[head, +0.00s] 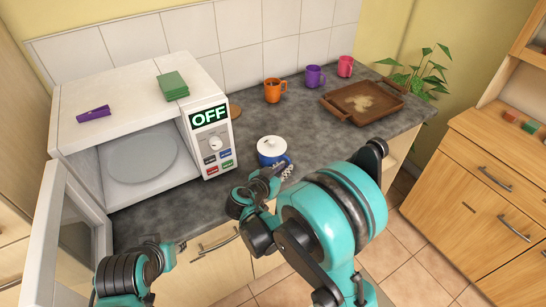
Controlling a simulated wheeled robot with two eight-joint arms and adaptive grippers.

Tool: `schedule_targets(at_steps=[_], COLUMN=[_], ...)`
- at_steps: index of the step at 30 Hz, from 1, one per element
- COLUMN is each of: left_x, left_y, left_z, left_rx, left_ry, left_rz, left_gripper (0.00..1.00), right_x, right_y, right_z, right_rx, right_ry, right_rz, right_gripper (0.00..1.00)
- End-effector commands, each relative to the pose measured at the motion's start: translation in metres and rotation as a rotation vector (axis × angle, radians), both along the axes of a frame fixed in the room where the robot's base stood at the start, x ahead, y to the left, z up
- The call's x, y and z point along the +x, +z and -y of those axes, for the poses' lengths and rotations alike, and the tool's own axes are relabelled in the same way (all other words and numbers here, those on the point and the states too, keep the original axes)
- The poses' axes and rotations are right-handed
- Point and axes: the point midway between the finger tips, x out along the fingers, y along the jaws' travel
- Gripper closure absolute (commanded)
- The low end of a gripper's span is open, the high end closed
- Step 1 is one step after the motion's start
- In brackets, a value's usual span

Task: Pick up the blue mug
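My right gripper is over the counter's front part, right at the blue object. I cannot tell whether its fingers touch or hold it.
A microwave (215,150) with its door (50,230) open stands at left. An orange mug (273,91), purple mug (315,76), pink mug (345,66) and brown tray (340,111) are further back. Bare counter lies between the pot and tray.

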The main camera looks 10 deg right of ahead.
Motion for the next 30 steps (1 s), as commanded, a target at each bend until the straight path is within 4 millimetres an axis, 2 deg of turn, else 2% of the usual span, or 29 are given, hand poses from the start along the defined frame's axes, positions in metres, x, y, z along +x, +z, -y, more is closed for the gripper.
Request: schedule_targets(at_steps=[10,16,17,18,19,30], left_x=[0.000,0.000,0.000,0.000,0.000,0.000], left_y=[-0.018,-0.017,-0.017,-0.016,-0.016,-0.017], left_z=[0.000,0.000,0.000,0.000,0.000,0.000], left_rx=[0.000,0.000,0.000,0.000,0.000,0.000], left_ry=[0.000,0.000,0.000,0.000,0.000,0.000], left_rz=[0.000,0.000,0.000,0.000,0.000,0.000], left_gripper=[0.66,0.66,0.66,0.66,0.66,0.66], right_x=[0.032,0.033,0.033,0.033,0.033,0.033], right_y=[-0.020,-0.019,-0.019,-0.019,-0.019,-0.019], right_z=[0.028,0.028,0.028,0.028,0.028,0.028], right_rx=[0.000,0.000,0.000,0.000,0.000,0.000], right_ry=[-0.002,0.001,0.000,0.000,0.000,0.001], right_rz=[-0.001,-0.001,-0.001,-0.001,-0.001,0.000], right_gripper=[0.85,0.85,0.87,0.98,1.00,1.00])
